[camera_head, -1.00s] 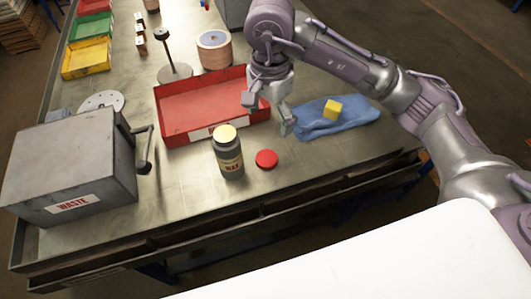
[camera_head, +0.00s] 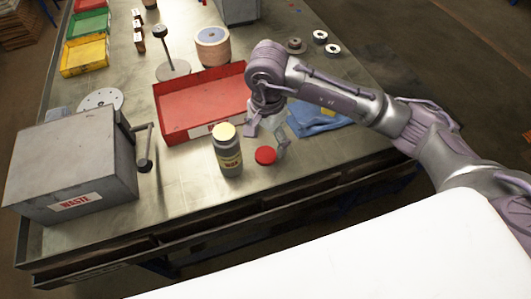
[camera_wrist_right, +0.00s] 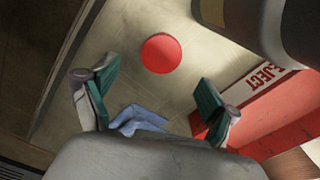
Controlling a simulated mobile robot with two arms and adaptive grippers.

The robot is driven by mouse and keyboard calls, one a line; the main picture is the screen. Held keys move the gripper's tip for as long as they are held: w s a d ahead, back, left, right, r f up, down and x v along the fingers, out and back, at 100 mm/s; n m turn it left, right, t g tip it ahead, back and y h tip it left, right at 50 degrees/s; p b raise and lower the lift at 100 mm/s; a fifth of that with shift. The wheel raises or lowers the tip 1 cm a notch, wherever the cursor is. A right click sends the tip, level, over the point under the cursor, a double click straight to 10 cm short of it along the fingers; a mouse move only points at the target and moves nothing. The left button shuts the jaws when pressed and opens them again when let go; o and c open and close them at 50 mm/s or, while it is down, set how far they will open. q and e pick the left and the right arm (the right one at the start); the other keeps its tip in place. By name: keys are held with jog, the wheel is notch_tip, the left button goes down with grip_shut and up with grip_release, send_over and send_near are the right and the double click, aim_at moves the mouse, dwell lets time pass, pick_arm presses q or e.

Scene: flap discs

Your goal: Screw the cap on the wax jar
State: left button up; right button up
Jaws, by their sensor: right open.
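The grey wax jar (camera_head: 229,161), labelled WAX, stands upright on the metal bench, uncapped, with pale yellow showing at its top. The round red cap (camera_head: 265,156) lies flat on the bench just right of the jar. My right gripper (camera_head: 266,141) is open and empty above the bench, close behind the cap. In the right wrist view the cap (camera_wrist_right: 161,53) lies beyond the gap between the spread green-padded fingers (camera_wrist_right: 157,88). A dark rounded body at that view's upper right looks like the jar. My left gripper is not in view.
A red tray marked REJECT (camera_head: 180,128) lies behind the jar. A blue cloth (camera_head: 318,122) is right of the gripper, with a yellow block (camera_head: 328,112) partly hidden by my arm. The grey WASTE box (camera_head: 68,170) stands left. Bench in front of the cap is clear.

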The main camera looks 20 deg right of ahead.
aim_at(266, 154)
jog(key=shift+f, duration=0.25)
notch_tip(266, 154, down, 4)
jog(key=shift+a+r+p, duration=0.15)
jog(key=shift+p, duration=0.85)
jog(key=shift+f, duration=0.5)
jog(key=c, duration=0.9)
